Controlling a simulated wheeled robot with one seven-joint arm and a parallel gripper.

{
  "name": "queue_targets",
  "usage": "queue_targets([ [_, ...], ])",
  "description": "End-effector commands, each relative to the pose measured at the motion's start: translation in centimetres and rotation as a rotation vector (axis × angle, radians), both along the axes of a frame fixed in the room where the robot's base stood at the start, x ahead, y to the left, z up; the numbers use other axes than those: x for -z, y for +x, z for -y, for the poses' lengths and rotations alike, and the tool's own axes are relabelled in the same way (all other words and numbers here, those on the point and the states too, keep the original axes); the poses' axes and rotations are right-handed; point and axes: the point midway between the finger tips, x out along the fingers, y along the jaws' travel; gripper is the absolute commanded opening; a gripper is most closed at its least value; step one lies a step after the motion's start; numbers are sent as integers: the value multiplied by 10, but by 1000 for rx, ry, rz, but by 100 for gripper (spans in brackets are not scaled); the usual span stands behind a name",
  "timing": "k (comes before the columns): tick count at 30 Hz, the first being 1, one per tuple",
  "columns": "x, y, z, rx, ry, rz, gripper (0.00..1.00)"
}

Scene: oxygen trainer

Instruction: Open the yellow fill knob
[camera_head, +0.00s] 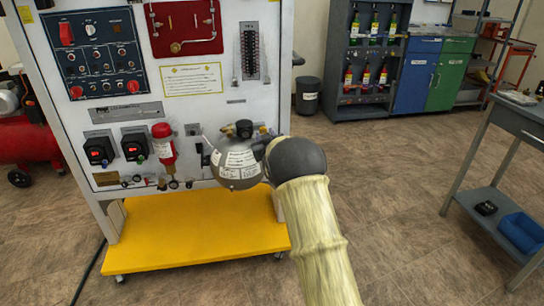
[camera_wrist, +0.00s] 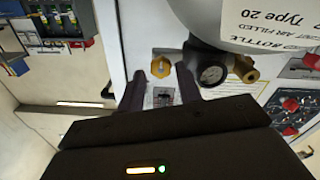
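In the wrist view, a yellow knob (camera_wrist: 160,66) sits on the white panel (camera_wrist: 146,40), just beyond my gripper's fingertips. My gripper (camera_wrist: 160,85) is open, with one dark finger on each side of the line to the knob and nothing held between them. I cannot tell whether a finger touches the panel. A grey bottle (camera_wrist: 275,22) with a white label lies to the upper right; it also shows in the head view (camera_head: 237,163). In the head view my own arm hides the fingers, and the knob cannot be made out clearly.
Beside the fingers in the wrist view are a round gauge (camera_wrist: 211,75) and a brass fitting (camera_wrist: 246,69), close to the right finger. In the head view, a yellow base platform (camera_head: 195,230) juts out below the panel. A side table (camera_head: 520,120) stands at right; floor between is clear.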

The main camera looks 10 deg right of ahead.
Motion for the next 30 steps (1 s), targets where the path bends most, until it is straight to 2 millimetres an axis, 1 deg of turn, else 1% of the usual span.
queue_targets([
  [1,-1,-7,-1,0,0,-2,35],
  [8,-1,-38,-4,-5,0,-2,35],
  [27,0,-135,-2,-2,0,-5,35],
  [30,1,-146,-2,-2,0,-5,35],
])
